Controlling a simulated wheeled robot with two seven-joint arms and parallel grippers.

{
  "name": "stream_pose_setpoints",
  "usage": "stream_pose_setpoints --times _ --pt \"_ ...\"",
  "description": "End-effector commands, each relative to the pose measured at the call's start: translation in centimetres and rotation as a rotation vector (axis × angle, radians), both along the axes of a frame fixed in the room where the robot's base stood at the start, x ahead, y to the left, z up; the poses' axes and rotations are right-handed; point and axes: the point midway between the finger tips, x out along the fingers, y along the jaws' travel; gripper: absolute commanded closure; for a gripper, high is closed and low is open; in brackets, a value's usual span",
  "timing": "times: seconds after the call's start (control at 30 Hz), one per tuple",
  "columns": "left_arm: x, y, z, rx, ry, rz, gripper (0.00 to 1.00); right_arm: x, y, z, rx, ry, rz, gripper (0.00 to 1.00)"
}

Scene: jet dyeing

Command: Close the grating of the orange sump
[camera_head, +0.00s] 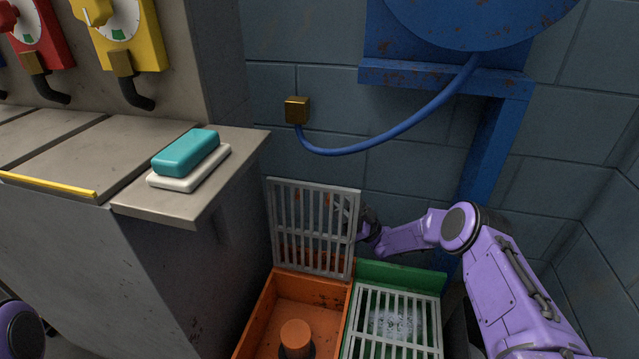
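The orange sump (265,318) is an open box on the floor at the lower middle, with an orange round post (296,338) inside it. Its grey slatted grating (311,223) stands nearly upright at the back edge, so the sump is uncovered. My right gripper (367,226) is at the grating's upper right edge, partly behind or beside the bars. Its fingers are dark and small, and I cannot tell whether they are open or shut on the grating. My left gripper is not in view; only a bit of my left arm shows at the lower left.
A green sump (400,278) stands just right of the orange one, its grating (393,325) lying flat. A grey counter (185,205) with a teal and a white block (187,152) is on the left. A blue hose (400,130) hangs on the wall.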

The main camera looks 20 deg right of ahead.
Motion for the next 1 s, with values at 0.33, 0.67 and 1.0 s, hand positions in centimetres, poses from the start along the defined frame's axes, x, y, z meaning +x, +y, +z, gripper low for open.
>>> stream_pose_setpoints --times 0.33,0.67,1.0 --pt "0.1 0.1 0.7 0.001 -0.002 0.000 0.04 2.4 4.1 4.6 -0.001 -0.001 0.001 0.60" --pt "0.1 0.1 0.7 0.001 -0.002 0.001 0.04 2.6 4.3 5.0 -0.001 0.000 -0.002 0.60" --pt "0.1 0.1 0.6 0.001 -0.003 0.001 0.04 2.6 4.1 5.0 -0.002 -0.001 -0.004 1.00"
